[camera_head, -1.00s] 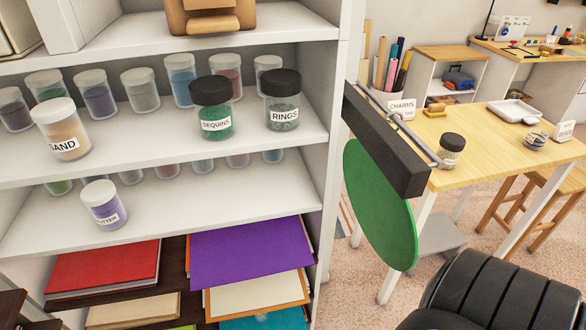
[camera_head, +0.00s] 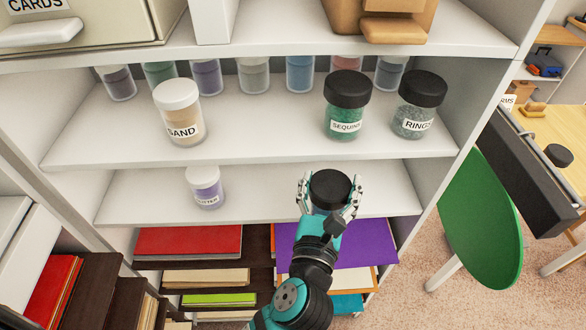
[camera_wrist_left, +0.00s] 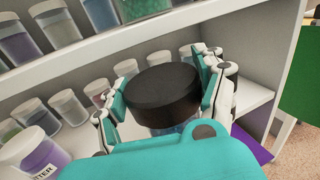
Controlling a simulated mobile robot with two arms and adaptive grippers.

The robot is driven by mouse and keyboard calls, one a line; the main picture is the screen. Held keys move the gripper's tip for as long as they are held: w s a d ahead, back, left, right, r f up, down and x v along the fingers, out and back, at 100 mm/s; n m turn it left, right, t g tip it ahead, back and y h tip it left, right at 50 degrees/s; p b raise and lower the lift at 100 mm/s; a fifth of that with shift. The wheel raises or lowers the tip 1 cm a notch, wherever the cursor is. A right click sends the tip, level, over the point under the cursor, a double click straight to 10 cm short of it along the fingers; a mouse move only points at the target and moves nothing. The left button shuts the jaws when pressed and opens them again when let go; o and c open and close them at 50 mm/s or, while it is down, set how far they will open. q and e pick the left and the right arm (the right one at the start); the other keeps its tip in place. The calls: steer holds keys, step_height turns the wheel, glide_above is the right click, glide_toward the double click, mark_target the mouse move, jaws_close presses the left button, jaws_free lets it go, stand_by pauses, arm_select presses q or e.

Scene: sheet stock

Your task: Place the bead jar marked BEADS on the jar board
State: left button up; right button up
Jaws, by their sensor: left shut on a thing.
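My left gripper (camera_head: 329,186) is shut on a black-lidded jar (camera_head: 331,190), in front of the lower shelf's right half. In the left wrist view the jar's black lid (camera_wrist_left: 162,88) sits between the two fingers, with a bit of clear bluish body below it. Its label is hidden, so I cannot read whether it says BEADS. The black-lidded SEQUINS jar (camera_head: 346,108) and RINGS jar (camera_head: 417,108) stand on the shelf above. I cannot make out a jar board. My right gripper is not in view.
A white-lidded SAND jar (camera_head: 178,112) stands on the upper shelf (camera_head: 270,140), several jars behind it. A white-lidded purple glitter jar (camera_head: 204,187) stands on the lower shelf (camera_head: 140,190). Sheet stacks lie beneath. A green disc (camera_head: 480,225) and a wooden table (camera_head: 565,125) are at right.

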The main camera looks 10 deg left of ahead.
mark_target(313, 176)
arm_select(q)
steer(key=shift+w+a+r, duration=0.15)
steer(key=shift+w+r, duration=0.05)
steer(key=shift+r, duration=0.1)
steer(key=a, duration=0.1)
steer(key=w+a+p, duration=0.1)
steer(key=a, duration=0.1)
steer(key=w+a+f+p, duration=0.1)
steer(key=w+a+f, duration=0.3)
steer(key=a, duration=0.6)
steer(key=shift+f, duration=0.55)
steer(key=o, duration=1.7)
steer(key=shift+o, duration=0.2)
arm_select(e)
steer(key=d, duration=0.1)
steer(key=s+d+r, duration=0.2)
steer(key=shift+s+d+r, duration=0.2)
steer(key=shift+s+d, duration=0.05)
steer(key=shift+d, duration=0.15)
